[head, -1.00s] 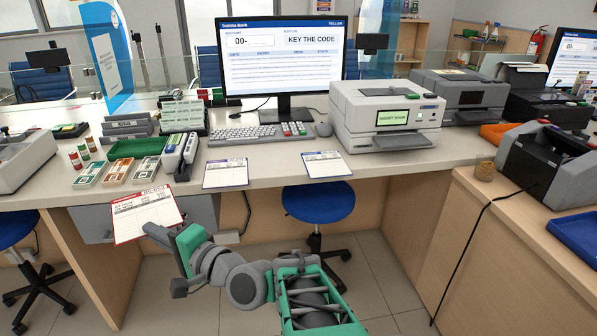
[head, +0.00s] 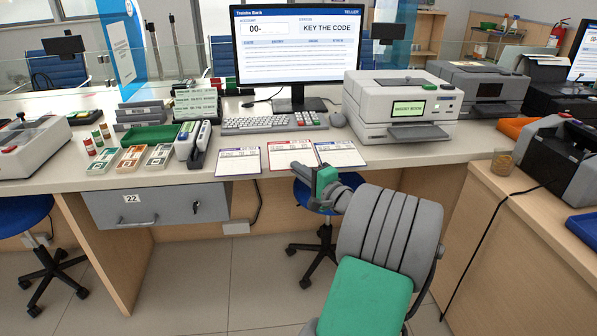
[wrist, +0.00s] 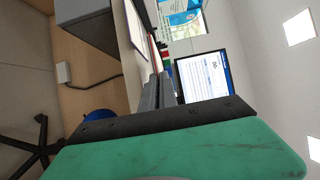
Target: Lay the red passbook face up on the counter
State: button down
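In the wrist view the two grey fingers (wrist: 158,92) are close together and seem shut on the passbook's edge; the contact itself is hidden. I cannot tell whether the passbook rests fully on the counter or is held just above it.
Behind are the keyboard (head: 262,123), monitor (head: 298,50) and printer (head: 400,105). A stamp holder (head: 192,145) stands to the left. A blue stool (head: 318,198) is under the counter.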

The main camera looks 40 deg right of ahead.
jog(key=w+d+f+b, duration=0.3)
jog(key=w+f, duration=0.1)
jog(key=w, duration=0.1)
jog(key=shift+w+d+f, duration=0.15)
jog(key=shift+w+d, duration=0.05)
jog(key=shift+d, duration=0.1)
dwell(0.4)
jog(key=c, duration=1.6)
grip_release()
jog(key=shift+s, duration=0.1)
jog(key=shift+s+a, duration=0.65)
jog(key=shift+s, duration=0.3)
jog(key=shift+s+a, duration=0.7)
jog(key=shift+s, duration=0.2)
jog(key=shift+s+a, duration=0.65)
jog(key=shift+s, duration=0.3)
jog(key=shift+p, duration=0.3)
